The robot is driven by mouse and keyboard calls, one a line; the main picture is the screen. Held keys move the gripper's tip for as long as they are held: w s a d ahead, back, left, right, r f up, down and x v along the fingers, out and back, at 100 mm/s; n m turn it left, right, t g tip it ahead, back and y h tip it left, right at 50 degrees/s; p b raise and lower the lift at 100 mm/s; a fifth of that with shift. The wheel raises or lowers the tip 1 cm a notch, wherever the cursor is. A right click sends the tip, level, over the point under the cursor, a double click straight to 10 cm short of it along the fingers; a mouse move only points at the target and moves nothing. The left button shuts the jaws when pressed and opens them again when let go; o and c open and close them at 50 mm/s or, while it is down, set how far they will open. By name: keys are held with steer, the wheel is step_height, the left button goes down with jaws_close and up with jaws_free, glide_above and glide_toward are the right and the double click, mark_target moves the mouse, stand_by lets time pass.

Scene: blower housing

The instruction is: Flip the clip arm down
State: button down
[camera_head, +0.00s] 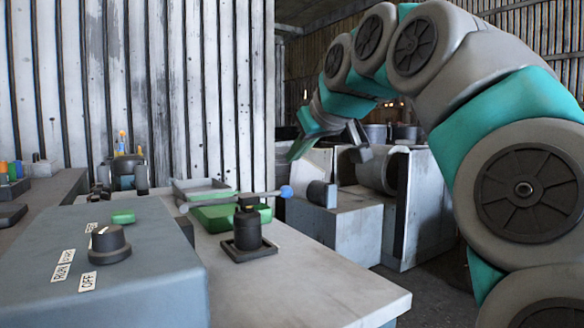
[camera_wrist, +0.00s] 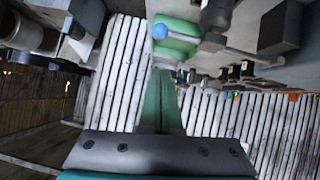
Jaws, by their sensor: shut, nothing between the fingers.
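A grey housing (camera_head: 340,225) with a round opening stands right of the bench in the head view. A dark grey angled piece (camera_head: 358,138) sticks up above it; it may be the raised clip arm, but I cannot tell for sure. My gripper (camera_head: 295,155) hangs above the left part of the housing, to the left of that piece, with a visible space between. In the wrist view the green fingers of my gripper (camera_wrist: 162,78) lie together, shut and empty. No clip arm is clearly recognisable in the wrist view.
A valve (camera_head: 248,228) with a long lever and blue ball stands on the bench (camera_head: 345,290); the ball also shows in the wrist view (camera_wrist: 160,31). A control box (camera_head: 150,285) with a black knob is front left. A green tray (camera_head: 212,218) lies behind the valve.

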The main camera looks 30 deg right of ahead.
steer(key=v, duration=0.6)
steer(key=shift+a, duration=0.1)
stand_by(0.4)
